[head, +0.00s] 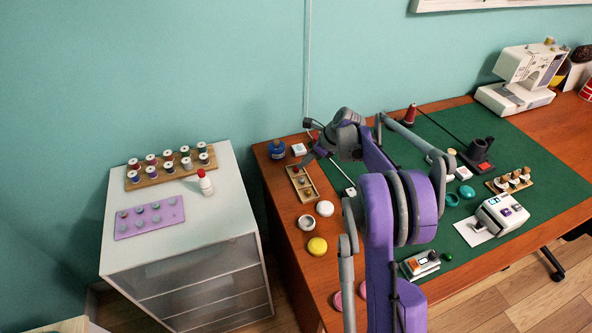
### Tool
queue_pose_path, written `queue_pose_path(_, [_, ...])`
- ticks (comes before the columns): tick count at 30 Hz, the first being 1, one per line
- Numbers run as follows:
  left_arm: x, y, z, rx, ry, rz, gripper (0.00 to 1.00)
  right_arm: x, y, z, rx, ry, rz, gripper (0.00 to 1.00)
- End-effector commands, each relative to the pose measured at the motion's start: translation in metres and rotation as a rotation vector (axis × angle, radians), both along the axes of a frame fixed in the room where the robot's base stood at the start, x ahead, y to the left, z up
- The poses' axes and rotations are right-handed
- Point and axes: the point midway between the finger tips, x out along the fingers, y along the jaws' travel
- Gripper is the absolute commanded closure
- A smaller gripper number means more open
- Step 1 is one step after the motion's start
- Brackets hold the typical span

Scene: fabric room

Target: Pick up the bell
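I cannot tell for certain which piece is the bell; the pieces are too small at this distance. My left gripper is not in view.
A green mat (520,150) holds a white machine (500,214). A sewing machine (527,75) stands behind. A white drawer cabinet (205,220) stands left, across a gap.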

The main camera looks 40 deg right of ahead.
Motion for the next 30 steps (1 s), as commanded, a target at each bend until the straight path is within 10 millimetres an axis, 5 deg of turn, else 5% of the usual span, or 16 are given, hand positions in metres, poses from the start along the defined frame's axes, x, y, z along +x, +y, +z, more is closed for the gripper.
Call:
queue_pose_path(6, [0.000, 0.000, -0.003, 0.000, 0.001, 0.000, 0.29, 0.014, 0.009, -0.030, -0.001, 0.001, 0.003, 0.67])
queue_pose_path(14, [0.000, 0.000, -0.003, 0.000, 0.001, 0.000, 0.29, 0.017, 0.010, -0.035, 0.000, 0.000, 0.001, 0.67])
queue_pose_path(20, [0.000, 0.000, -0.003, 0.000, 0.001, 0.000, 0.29, 0.017, 0.010, -0.035, 0.000, 0.000, 0.001, 0.99])
queue_pose_path(30, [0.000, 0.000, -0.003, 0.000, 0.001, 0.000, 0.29, 0.016, 0.010, -0.035, 0.000, 0.000, 0.001, 1.00])
